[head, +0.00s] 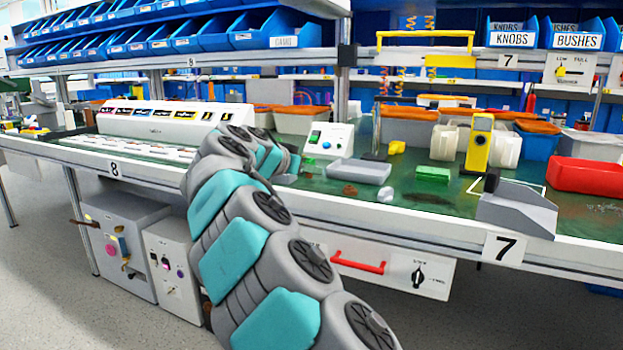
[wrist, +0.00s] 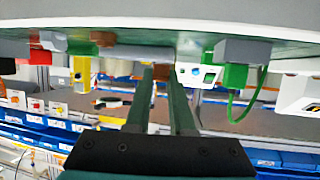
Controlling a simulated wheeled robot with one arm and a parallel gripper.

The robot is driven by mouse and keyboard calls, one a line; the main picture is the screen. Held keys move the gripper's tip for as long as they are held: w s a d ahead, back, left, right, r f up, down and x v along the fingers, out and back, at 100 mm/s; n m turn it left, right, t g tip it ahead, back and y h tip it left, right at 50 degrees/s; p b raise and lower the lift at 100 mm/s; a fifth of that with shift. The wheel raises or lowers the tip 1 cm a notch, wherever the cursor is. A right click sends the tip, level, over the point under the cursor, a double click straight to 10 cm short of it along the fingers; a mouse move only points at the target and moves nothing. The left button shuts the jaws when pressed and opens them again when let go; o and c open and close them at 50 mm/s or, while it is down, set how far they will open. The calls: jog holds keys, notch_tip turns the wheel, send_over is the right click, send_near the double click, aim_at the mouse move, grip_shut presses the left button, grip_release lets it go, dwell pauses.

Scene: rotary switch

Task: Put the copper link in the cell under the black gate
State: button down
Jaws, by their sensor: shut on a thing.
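My gripper shows in the wrist view (wrist: 161,75), its two dark green fingers reaching toward the bench. They are shut on a small brownish piece between the tips, which looks like the copper link; its outline is hard to make out. In the head view my own arm hides the gripper and the piece. A long white console (head: 165,120) stands on the left bench, with a row of dark and coloured windows on its sloped face. White cells (head: 125,149) lie in a row in front of it. Which window is the black gate is too small to tell.
Right of my arm are a white box with buttons (head: 328,139), a grey tray (head: 359,171), a green block (head: 432,174), a yellow post (head: 478,145) and a red bin (head: 590,174). Blue bins (head: 262,30) line the shelf above. A red handle (head: 358,262) juts below the bench edge.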

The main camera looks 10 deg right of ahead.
aim_at(312, 189)
jog(key=shift+w+d+f, duration=0.1)
jog(key=shift+w+d, duration=0.1)
jog(key=shift+w, duration=0.25)
jog(key=shift+w+d+f, duration=0.1)
jog(key=shift+w+d, duration=0.1)
jog(key=shift+w, duration=0.25)
jog(key=shift+f, duration=1.45)
jog(key=shift+f+b, duration=0.3)
jog(key=shift+b, duration=0.05)
jog(key=c, duration=0.8)
grip_release()
jog(key=shift+r, duration=0.1)
jog(key=shift+r+p, duration=0.15)
jog(key=shift+p, duration=0.5)
